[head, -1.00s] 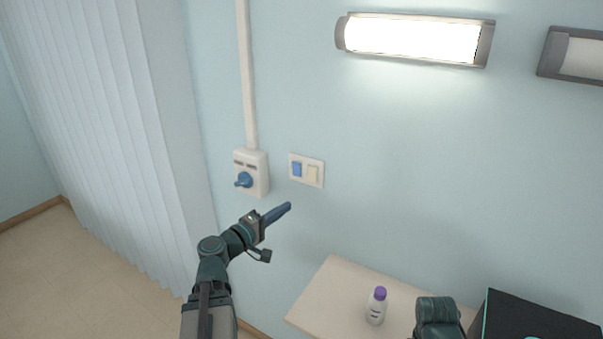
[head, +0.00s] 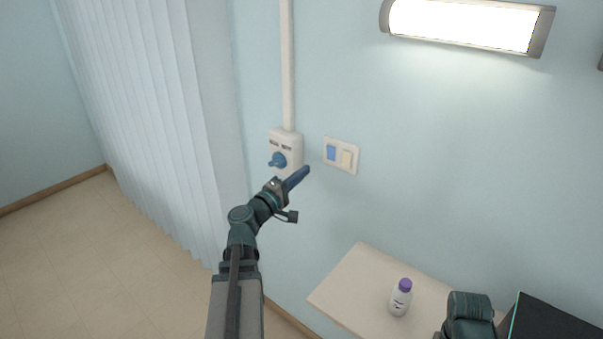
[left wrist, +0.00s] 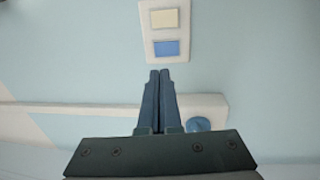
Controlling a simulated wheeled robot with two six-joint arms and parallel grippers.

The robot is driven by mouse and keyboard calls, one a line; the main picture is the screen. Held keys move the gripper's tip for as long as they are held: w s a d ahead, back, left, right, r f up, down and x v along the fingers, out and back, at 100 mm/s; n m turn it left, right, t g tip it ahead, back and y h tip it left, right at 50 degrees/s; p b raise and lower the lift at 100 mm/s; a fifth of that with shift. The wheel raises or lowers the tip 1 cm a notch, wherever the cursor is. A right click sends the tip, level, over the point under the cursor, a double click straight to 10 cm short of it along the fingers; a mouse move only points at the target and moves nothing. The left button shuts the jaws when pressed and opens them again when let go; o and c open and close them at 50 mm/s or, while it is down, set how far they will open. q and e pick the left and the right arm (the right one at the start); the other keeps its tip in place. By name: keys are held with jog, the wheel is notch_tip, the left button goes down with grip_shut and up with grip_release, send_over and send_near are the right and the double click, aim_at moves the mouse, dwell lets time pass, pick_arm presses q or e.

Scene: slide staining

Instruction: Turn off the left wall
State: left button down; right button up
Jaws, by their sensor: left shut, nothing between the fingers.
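The wall lamp (head: 465,24) at the upper right of the head view is lit. A white switch plate (head: 341,143) on the wall carries a blue rocker (head: 331,152) on the left and a cream rocker (head: 347,159) on the right. The plate also shows in the left wrist view, with the cream rocker (left wrist: 165,18) above the blue rocker (left wrist: 166,48). My left gripper (head: 305,171) is shut and empty, below the plate and apart from it. Its fingertips (left wrist: 159,73) point toward the blue rocker. My right gripper is not visible; only part of that arm shows.
A white box with a blue knob (head: 278,160) is left of the plate, under a vertical conduit (head: 288,70). A table (head: 345,292) with a purple-capped bottle (head: 401,298) stands below right. Vertical blinds (head: 150,110) hang at left.

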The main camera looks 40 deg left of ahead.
aim_at(330, 149)
pick_arm(q)
jog(key=w, duration=0.7)
jog(key=w+d+r+p, duration=0.1)
jog(key=w, duration=0.2)
jog(key=shift+w+r, duration=0.1)
jog(key=shift+w, duration=0.05)
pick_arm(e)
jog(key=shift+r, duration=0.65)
